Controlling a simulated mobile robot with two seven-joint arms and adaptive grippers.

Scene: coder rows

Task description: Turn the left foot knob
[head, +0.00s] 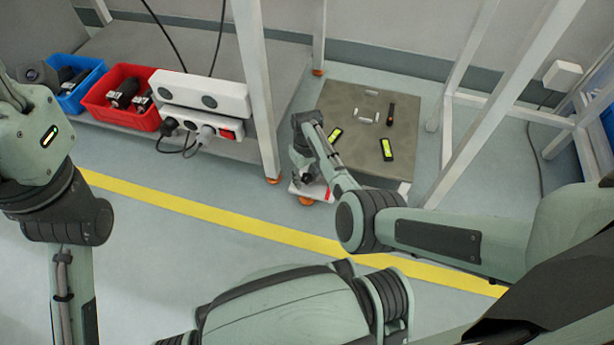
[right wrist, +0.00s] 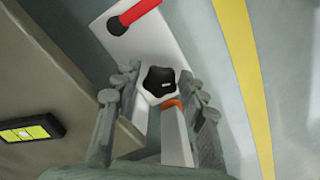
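The left foot knob (right wrist: 158,80) is a black star-shaped knob on a white base. It shows in the right wrist view between my fingertips, and as a small dark spot (head: 307,179) in the head view. My right gripper (right wrist: 157,88) is open, with one finger on each side of the knob; I cannot tell whether either finger touches it. In the head view my right gripper (head: 304,160) is at the low table's front left corner, partly covering the foot. A white plate with a red lever (right wrist: 133,14) lies beside the knob. My left gripper is out of view.
The low grey table (head: 345,105) holds yellow-and-black devices (head: 386,149) and small parts. White frame posts (head: 257,90) stand close on the left. A red bin (head: 117,105), blue bin (head: 80,92) and power strip (head: 203,127) are further left. The floor by the yellow line (head: 200,207) is clear.

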